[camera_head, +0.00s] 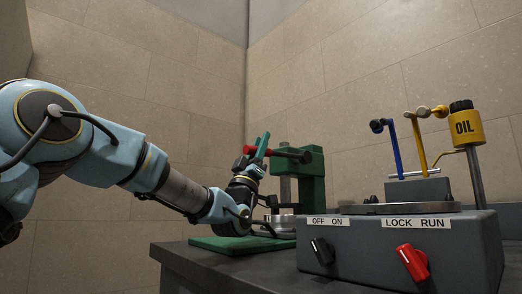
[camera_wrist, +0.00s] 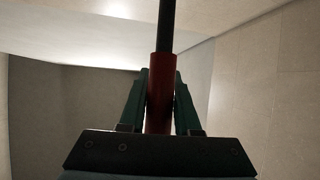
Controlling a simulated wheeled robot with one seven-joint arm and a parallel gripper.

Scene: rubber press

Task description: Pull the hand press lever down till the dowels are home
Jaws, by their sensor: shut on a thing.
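The green hand press (camera_head: 312,178) stands on the bench left of the grey control box. Its lever has a red grip (camera_head: 249,150) and reaches out to the left at the top of the press, about level. My gripper (camera_head: 262,146) is at the left end of the lever with its fingers pointing up. In the wrist view, the fingers (camera_wrist: 160,100) are shut on the red lever grip (camera_wrist: 161,82), one on each side, and a dark rod (camera_wrist: 166,25) runs on beyond it. A round metal part (camera_head: 281,222) sits at the press base. The dowels cannot be made out.
A grey control box (camera_head: 400,258) with a black OFF/ON knob (camera_head: 322,251) and a red LOCK/RUN knob (camera_head: 412,262) stands at the right. A green mat (camera_head: 228,244) lies beneath my wrist.

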